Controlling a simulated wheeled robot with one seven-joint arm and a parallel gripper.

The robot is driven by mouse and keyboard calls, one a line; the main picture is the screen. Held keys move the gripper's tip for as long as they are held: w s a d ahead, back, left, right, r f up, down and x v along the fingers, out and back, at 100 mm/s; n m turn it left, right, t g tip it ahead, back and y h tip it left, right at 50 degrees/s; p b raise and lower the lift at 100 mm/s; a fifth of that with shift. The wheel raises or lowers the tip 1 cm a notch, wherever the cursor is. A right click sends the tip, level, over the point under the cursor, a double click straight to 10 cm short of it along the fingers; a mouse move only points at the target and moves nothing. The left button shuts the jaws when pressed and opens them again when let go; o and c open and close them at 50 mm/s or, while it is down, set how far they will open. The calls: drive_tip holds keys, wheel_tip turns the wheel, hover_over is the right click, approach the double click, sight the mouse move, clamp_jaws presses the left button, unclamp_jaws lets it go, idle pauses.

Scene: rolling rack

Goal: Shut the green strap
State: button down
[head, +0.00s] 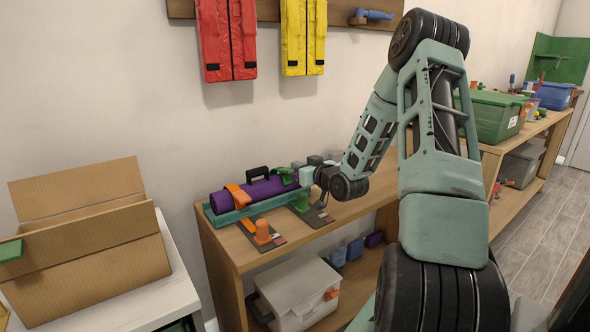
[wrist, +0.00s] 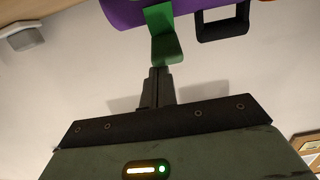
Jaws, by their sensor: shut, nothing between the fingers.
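The green strap (head: 284,174) is at the right part of a purple roll (head: 262,190) lying in a teal cradle on the wooden rack. In the wrist view the green strap (wrist: 162,35) has a wide end flap that sticks out from the purple roll (wrist: 190,8) toward my fingers. My gripper (wrist: 157,72) is shut and empty, its tips right at the flap's end; whether they touch I cannot tell. In the head view my gripper (head: 300,175) is at the roll's right end, fingers not clear.
An orange strap (head: 237,196) and a black handle (head: 257,173) are on the roll; the handle (wrist: 222,24) is beside the green strap. A cardboard box (head: 100,262) is at left.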

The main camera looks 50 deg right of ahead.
drive_tip(key=f, duration=0.1)
drive_tip(key=s+f+b, duration=0.2)
drive_tip(key=f, duration=0.1)
drive_tip(key=shift+a, duration=0.25)
drive_tip(key=shift+r, duration=0.2)
drive_tip(key=p+v, duration=1.2)
drive_tip(key=v, duration=0.5)
drive_tip(key=shift+s+p, duration=0.2)
drive_tip(key=shift+p, duration=0.1)
drive_tip(key=shift+a+r, duration=0.1)
drive_tip(key=shift+a, duration=0.05)
